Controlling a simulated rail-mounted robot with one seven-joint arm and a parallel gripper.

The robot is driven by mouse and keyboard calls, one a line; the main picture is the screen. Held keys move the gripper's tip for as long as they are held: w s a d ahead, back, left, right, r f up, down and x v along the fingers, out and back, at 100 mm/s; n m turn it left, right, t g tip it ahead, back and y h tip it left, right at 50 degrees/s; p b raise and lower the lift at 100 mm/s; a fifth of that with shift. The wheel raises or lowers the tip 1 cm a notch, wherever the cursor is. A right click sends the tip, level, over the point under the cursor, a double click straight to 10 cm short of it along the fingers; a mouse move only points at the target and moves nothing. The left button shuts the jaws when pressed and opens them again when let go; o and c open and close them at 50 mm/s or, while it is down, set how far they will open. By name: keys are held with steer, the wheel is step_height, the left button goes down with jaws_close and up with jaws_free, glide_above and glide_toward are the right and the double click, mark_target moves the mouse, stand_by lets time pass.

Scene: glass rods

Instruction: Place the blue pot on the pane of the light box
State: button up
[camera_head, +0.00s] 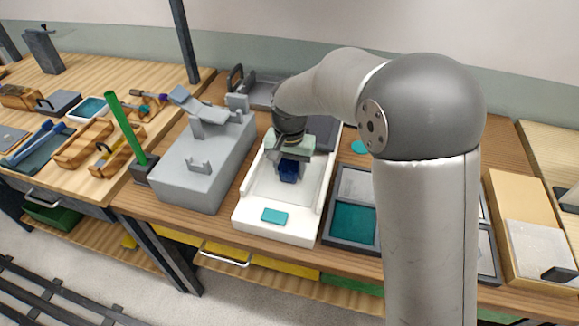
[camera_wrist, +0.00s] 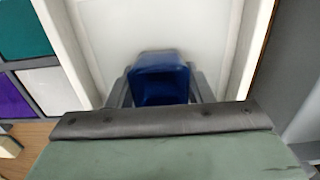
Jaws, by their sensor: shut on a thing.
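The blue pot (camera_head: 288,171) is a small dark blue block-like vessel between the fingers of my gripper (camera_head: 288,166). In the wrist view the blue pot (camera_wrist: 160,80) sits between the two grey fingers of my gripper (camera_wrist: 160,88), which is shut on it. The light box (camera_head: 248,222) is a white tray-like box with raised side walls, and its pale pane (camera_head: 265,190) lies below the pot. The wrist view shows the pane (camera_wrist: 112,35) behind the pot. I cannot tell whether the pot touches the pane.
A teal piece (camera_head: 274,216) lies on the front of the light box. A grey machine (camera_head: 205,165) stands close on the left, with a green rod (camera_head: 126,128) beyond it. A compartment tray (camera_head: 354,222) with teal and pale panels stands close on the right.

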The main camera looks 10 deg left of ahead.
steer(key=shift+f, duration=0.2)
steer(key=o, duration=1)
steer(key=shift+o, duration=0.2)
steer(key=shift+r, duration=0.15)
step_height(320, 180, up, 12)
steer(key=s+d, duration=0.3)
steer(key=d, duration=0.5)
steer(key=s+d, duration=0.4)
steer(key=d, duration=0.4)
steer(key=s+d+f, duration=0.3)
steer(key=s+d, duration=0.2)
steer(key=s, duration=0.2)
steer(key=s+d+f, duration=0.4)
steer(key=s+d, duration=0.2)
steer(key=s, duration=0.1)
steer(key=shift+s+d+n+b, duration=0.3)
steer(key=shift+s, duration=0.05)
